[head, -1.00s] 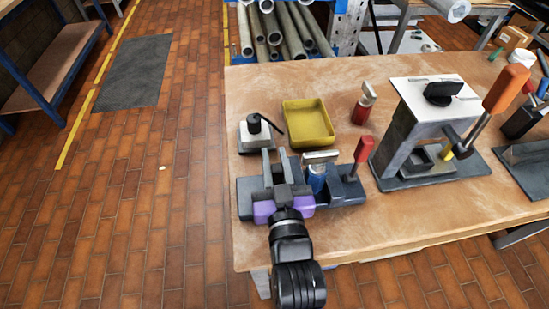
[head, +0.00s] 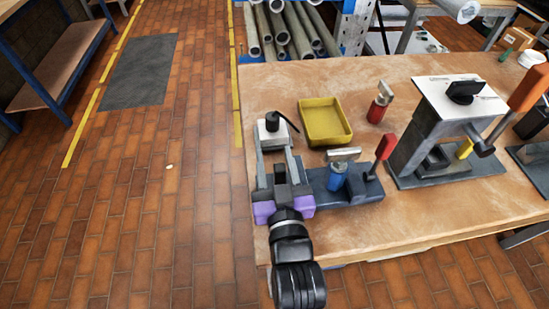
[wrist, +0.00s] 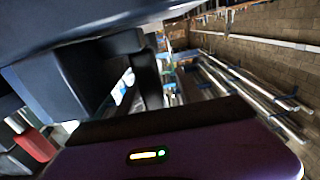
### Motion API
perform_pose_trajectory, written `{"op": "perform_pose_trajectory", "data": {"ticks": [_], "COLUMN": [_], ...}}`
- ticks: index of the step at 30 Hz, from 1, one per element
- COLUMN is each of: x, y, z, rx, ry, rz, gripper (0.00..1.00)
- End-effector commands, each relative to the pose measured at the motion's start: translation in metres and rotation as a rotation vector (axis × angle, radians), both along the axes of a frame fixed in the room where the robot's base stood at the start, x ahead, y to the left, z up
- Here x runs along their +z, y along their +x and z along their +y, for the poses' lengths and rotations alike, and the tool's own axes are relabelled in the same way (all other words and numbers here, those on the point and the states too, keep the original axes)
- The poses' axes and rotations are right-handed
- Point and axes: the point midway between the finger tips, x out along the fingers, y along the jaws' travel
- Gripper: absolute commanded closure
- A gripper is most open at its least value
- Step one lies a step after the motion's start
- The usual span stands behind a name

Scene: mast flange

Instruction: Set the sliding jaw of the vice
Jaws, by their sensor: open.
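A dark blue-grey fixture that looks like the vice (head: 345,190) lies near the bench's front left, with a red lever (head: 385,147) at its right end. A blue cylinder with a pale metal crossbar (head: 337,172) stands on it. Its left part is hidden behind my gripper, so I cannot make out the sliding jaw. My gripper (head: 277,153), with a purple body, is open, its two grey fingers spread and pointing away. I see nothing between them. In the wrist view, the purple body (wrist: 180,155) fills the bottom, with dark, unclear shapes at left.
A pale block with a black knob and lever (head: 272,132) sits just beyond my fingertips. A yellow tray (head: 325,122) and a red cylinder with a metal top (head: 379,104) stand behind. A grey press-like frame (head: 420,130) with an orange handle stands right. Bare bench (head: 450,210) lies in front.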

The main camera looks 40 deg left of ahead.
Motion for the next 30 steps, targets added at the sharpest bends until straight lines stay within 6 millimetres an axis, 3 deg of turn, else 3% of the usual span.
{"op": "perform_pose_trajectory", "data": {"ticks": [15,30], "x": [-0.002,-0.001], "y": [-0.045,-0.051], "z": [-0.051,-0.058], "rx": [0.001,0.002], "ry": [-0.002,-0.001], "rz": [0.001,0.001], "gripper": [0.56,0.56]}}
